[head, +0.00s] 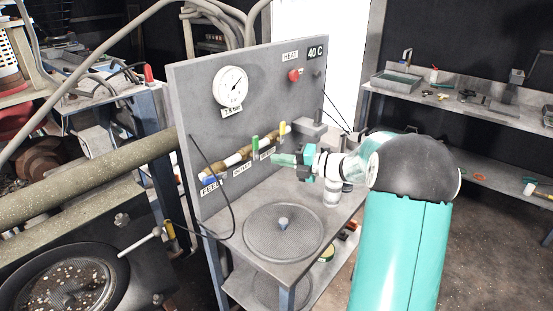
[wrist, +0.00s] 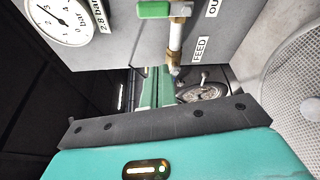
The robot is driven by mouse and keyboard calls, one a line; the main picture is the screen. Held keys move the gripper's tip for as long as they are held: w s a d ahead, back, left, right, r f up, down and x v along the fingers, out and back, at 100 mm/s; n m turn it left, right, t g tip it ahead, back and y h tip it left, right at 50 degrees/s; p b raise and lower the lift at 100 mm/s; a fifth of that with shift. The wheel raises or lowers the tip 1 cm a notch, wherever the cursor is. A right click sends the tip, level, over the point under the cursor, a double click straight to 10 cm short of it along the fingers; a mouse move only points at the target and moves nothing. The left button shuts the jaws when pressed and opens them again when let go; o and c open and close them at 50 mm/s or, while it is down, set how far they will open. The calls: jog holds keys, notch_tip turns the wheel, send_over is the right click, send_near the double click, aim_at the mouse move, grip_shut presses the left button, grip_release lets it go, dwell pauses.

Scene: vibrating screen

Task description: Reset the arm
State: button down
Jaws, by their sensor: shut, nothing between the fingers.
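My teal arm reaches in from the lower right in the head view. My gripper (head: 276,159) points left, in front of the grey panel (head: 192,85) and above the bench top. In the wrist view my gripper's green fingers (wrist: 155,85) lie together with nothing held. The panel carries a round pressure gauge (head: 231,86), a red knob (head: 293,75) and a pipe with coloured valve handles. The green valve handle (head: 255,147) is just left of my gripper in the head view; I cannot tell if they touch. The FEED label (wrist: 200,48) shows in the wrist view.
A round mesh sieve (head: 284,232) lies on the bench below my gripper. A pale cylinder (head: 332,190) stands under my wrist. A large pipe and a screen machine (head: 62,282) are at the lower left. A workbench with a sink (head: 397,80) stands at the back right.

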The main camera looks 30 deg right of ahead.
jog(key=s+a+r+n+g+h, duration=0.15)
jog(key=s+a+n+g, duration=0.25)
jog(key=s+a+n, duration=0.45)
jog(key=s+a+n+g+h, duration=0.2)
jog(key=s+a+n+g, duration=0.25)
jog(key=a+n, duration=0.65)
jog(key=s+a+n+t+h, duration=0.1)
jog(key=s+n+h, duration=0.6)
jog(key=s+n, duration=1.1)
jog(key=n, duration=0.6)
jog(key=shift+s+f+h, duration=0.15)
jog(key=shift+f+h, duration=0.1)
jog(key=shift+h, duration=0.1)
jog(key=shift+a, duration=0.1)
